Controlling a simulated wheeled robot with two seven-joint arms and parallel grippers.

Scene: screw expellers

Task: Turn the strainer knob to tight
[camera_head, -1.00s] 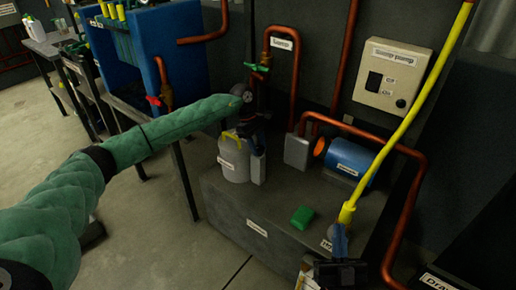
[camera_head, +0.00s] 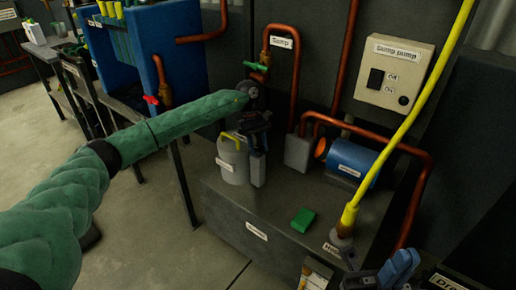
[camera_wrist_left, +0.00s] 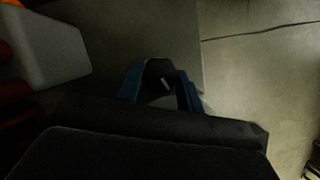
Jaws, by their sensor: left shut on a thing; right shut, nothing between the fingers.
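My left gripper (camera_head: 256,148) reaches down beside a pale canister (camera_head: 233,163) on the dark bench. In the left wrist view its blue fingers (camera_wrist_left: 163,92) are shut on a small dark thing with a pale mark, apparently the strainer knob (camera_wrist_left: 164,82). The fingers and wrist hide most of it, and I cannot read its setting. In the head view the knob is hidden by the gripper; a grey upright part (camera_head: 258,170) shows just below. My right gripper (camera_head: 392,268) is shut and empty at the bottom right, away from the strainer.
A grey block (camera_head: 298,151) and a blue pump (camera_head: 350,163) with copper pipes stand right of the left gripper. A green block (camera_head: 303,220) lies on the bench (camera_head: 220,200). A yellow hose (camera_head: 400,130) hangs near my right gripper. A control box (camera_head: 394,73) is on the wall.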

